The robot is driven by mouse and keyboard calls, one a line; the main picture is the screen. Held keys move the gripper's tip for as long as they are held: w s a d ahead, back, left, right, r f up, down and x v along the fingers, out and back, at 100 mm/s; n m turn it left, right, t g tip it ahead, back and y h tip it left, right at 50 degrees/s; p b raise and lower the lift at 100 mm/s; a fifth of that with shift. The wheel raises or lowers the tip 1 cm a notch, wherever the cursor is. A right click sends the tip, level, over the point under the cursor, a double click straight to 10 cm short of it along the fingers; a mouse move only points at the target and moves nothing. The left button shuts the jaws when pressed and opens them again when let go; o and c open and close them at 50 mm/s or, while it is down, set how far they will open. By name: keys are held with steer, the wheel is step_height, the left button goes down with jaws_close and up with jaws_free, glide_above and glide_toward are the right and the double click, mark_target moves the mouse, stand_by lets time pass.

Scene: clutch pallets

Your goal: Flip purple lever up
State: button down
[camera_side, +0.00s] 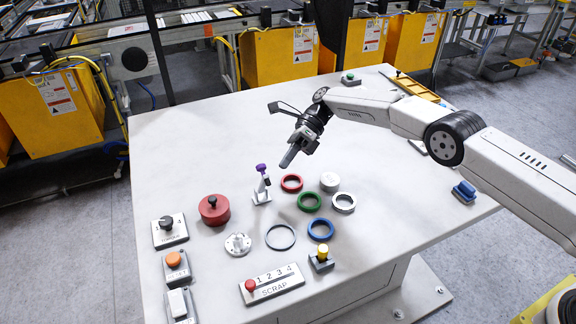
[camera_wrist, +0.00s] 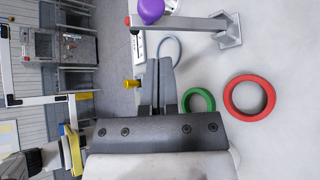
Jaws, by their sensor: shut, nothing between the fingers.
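The purple lever knob (camera_side: 261,168) sits at the top of a small grey post, which rises from a metal base (camera_side: 262,198) on the white table. I cannot tell the lever's exact angle. In the wrist view the purple knob (camera_wrist: 150,11) is partly cut by the top edge, with the grey post (camera_wrist: 190,23) running right to its base (camera_wrist: 231,32). My gripper (camera_side: 287,162) is shut and empty, just right of the knob and apart from it. Its fingers (camera_wrist: 160,64) also show in the wrist view, below the knob in the picture.
Red (camera_side: 291,183), green (camera_side: 309,202) and blue (camera_side: 320,229) rings lie right of the lever. A red cylinder (camera_side: 214,210) stands to its left.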

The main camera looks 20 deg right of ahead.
steer(key=shift+v, duration=1.05)
steer(key=shift+d, duration=0.1)
steer(key=s+d+r+n+t+h, duration=0.25)
steer(key=s+d+n+h, duration=0.2)
steer(key=d, duration=0.25)
steer(key=s+d+r+n+t+h, duration=0.1)
steer(key=s+d+n+t+h, duration=0.2)
steer(key=s+d+n, duration=0.25)
steer(key=s+d+n+t+h, duration=0.1)
steer(key=s+d+n, duration=0.3)
steer(key=s, duration=0.5)
steer(key=s+d+n+t+h, duration=0.2)
steer(key=s+d+n, duration=0.3)
steer(key=s+n, duration=0.3)
steer(key=shift+s, duration=1.1)
